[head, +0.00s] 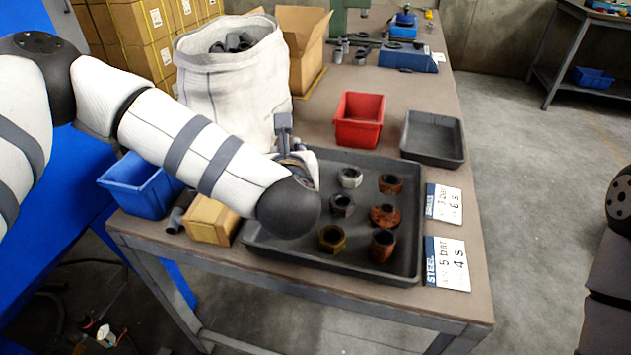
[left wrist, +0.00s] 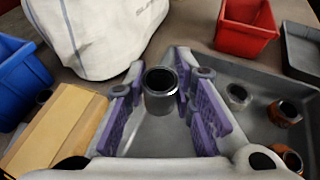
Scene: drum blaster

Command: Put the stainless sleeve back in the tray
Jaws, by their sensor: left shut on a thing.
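My left gripper (head: 291,150) is over the left back part of the large dark grey tray (head: 411,235). In the left wrist view its purple-padded fingers (left wrist: 162,88) are shut on a shiny grey sleeve (left wrist: 161,100). The sleeve is upright with its open end toward the camera, and tray floor (left wrist: 150,142) shows beneath it. Its height above the floor is hard to judge. In the head view my arm and gripper hide the sleeve. My right gripper is out of view.
The tray holds grey nuts (head: 350,177), rusty parts (head: 384,215) and a brass nut (head: 332,238). A white sack (head: 235,85) and red bin (head: 359,119) stand behind. A cardboard box (head: 212,220) and blue bin (head: 140,186) are left. The tray's left floor looks clear.

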